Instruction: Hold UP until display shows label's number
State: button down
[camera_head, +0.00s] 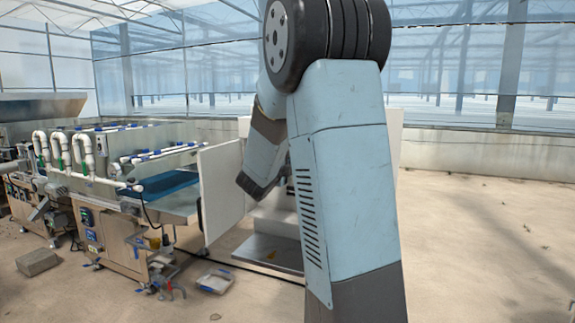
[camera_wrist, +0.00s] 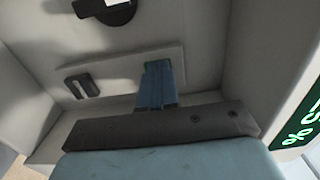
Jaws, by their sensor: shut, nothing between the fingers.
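In the wrist view my gripper (camera_wrist: 157,72) is shut, with its blue fingers together and nothing between them. The fingertips point at a raised pale plate on a light panel (camera_wrist: 205,35) and overlap it. I cannot tell whether they touch it, and they hide what lies behind them. A dark slotted button-like piece (camera_wrist: 82,87) shows on the plate to the left of the fingers. A display (camera_wrist: 306,125) with bright characters on green is cut off at the right edge, and no full number is readable. No readable label shows.
A black knob (camera_wrist: 106,10) sits above the plate. In the head view a white panel (camera_head: 222,190) stands left of my arm. A steel seeding line with white pipes (camera_head: 85,155) is at left. A block (camera_head: 38,262) lies on the floor, which is open at right.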

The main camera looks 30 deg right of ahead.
jog(key=shift+s+d+r, duration=0.1)
jog(key=shift+d+r, duration=0.15)
jog(key=shift+d, duration=0.2)
jog(key=v, duration=1.4)
jog(key=shift+a+f, duration=0.3)
jog(key=shift+a, duration=0.1)
